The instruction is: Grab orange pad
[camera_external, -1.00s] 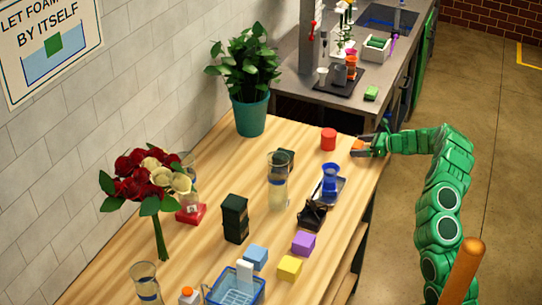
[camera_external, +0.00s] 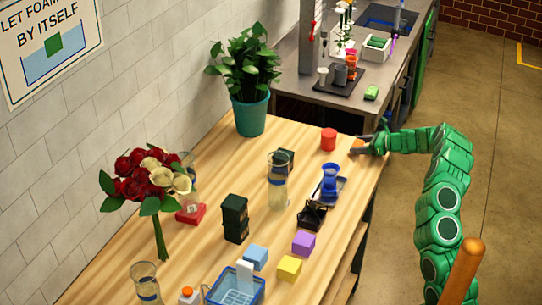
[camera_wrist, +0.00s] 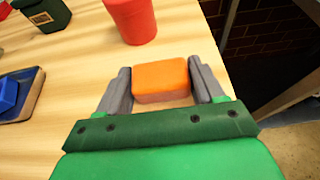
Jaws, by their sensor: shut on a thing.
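The orange pad (camera_wrist: 161,78) is a small block between my gripper's two grey fingers in the wrist view, close to the wooden table's right edge. In the external view the orange pad (camera_external: 358,145) shows as a small orange patch at the fingertips. My gripper (camera_external: 360,147) reaches in from the right at the table's far right; in the wrist view my gripper (camera_wrist: 160,84) is shut on the pad, a finger on each side. Whether the pad touches the table or is just above it, I cannot tell.
A red cup (camera_external: 328,139) stands just left of my gripper. A blue vase (camera_external: 330,178) on a tray and a tall glass (camera_external: 278,182) stand nearer. The floor right of the table (camera_external: 200,262) is clear. A counter (camera_external: 300,70) lies behind.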

